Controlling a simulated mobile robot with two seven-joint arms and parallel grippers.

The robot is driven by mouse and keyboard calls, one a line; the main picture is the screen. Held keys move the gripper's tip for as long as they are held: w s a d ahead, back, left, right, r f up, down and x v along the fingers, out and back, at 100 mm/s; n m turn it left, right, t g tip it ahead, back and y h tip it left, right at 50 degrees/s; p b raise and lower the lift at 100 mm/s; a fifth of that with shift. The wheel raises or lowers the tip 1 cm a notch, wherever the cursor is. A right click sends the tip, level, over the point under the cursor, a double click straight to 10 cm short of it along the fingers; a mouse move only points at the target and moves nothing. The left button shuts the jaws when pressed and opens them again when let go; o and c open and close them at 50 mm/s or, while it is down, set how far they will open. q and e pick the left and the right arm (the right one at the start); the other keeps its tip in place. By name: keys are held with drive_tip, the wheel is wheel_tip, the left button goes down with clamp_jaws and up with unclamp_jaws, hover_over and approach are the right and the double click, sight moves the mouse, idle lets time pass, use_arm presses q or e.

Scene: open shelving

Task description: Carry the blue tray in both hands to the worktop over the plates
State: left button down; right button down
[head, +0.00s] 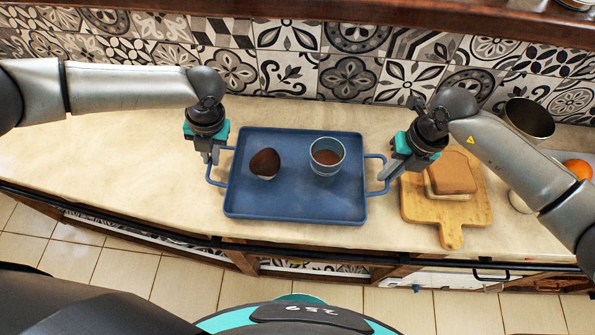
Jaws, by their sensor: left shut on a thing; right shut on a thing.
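The blue tray (296,200) is at the middle of the head view, over the pale worktop (120,165). It looks level; I cannot tell whether it rests on the worktop or hangs just above it. On it are a brown-topped, egg-like item (265,162) at left and a blue-grey cup (327,157) with brown contents at right. My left gripper (212,160) is shut on the tray's left handle. My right gripper (391,170) is shut on its right handle. The fingertips are partly hidden. No plates are clearly visible.
A wooden board (450,235) with bread-like slices (449,175) lies close right of the tray. A dark metal bowl (529,118) and an orange fruit (577,169) are further right. A patterned tile wall (290,60) stands behind. The worktop left of the tray is clear.

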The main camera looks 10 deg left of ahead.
use_arm(q)
drive_tip(key=shift+r, duration=0.25)
use_arm(e)
drive_tip(key=shift+r, duration=0.2)
